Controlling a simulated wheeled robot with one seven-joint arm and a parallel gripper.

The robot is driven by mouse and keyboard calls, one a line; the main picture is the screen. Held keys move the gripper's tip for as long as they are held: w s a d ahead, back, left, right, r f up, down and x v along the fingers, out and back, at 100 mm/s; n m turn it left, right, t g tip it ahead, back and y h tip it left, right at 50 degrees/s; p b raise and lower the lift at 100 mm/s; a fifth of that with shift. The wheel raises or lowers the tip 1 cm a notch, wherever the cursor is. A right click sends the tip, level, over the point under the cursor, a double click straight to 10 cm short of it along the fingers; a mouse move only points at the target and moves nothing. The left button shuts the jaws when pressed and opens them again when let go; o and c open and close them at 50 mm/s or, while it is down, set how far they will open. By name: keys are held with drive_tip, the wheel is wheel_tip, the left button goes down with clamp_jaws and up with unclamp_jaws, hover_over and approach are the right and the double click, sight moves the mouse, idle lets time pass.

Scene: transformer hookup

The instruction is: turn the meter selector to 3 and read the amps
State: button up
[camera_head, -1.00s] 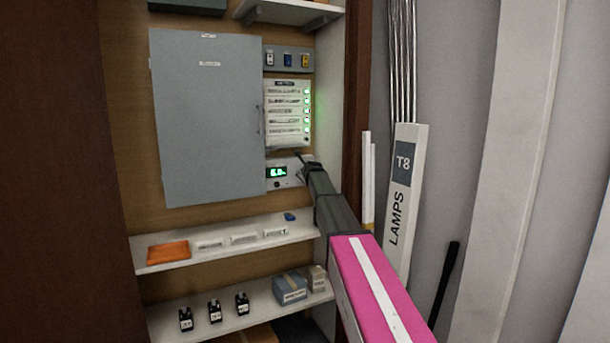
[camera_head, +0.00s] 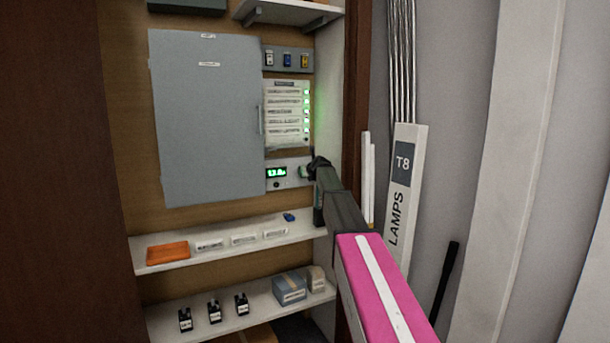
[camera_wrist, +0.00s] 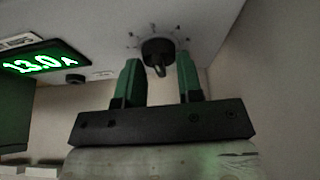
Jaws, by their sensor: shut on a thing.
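The meter panel (camera_head: 289,184) is on the back wall of the cabinet, right of the grey door. Its green display (camera_head: 276,172) also shows in the wrist view (camera_wrist: 40,63), where it reads 13.0 A. The dark selector knob (camera_wrist: 158,50) has several tick marks around it. Its pointer end faces toward my gripper in the wrist view. The position numbers are too small to read. My gripper (camera_wrist: 159,66) has its green fingers on either side of the knob and is shut on it. In the head view my gripper (camera_head: 315,170) hides most of the knob.
A large grey cabinet door (camera_head: 207,120) is left of the panel. A list panel with green lights (camera_head: 287,113) is above it. A shelf (camera_head: 225,252) with an orange tray (camera_head: 168,250) runs below. The cabinet side wall is close on the right.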

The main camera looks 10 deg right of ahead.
idle(0.3)
drive_tip(key=o, duration=0.7)
drive_tip(key=v, duration=1.1)
drive_tip(key=shift+d+f, duration=0.1)
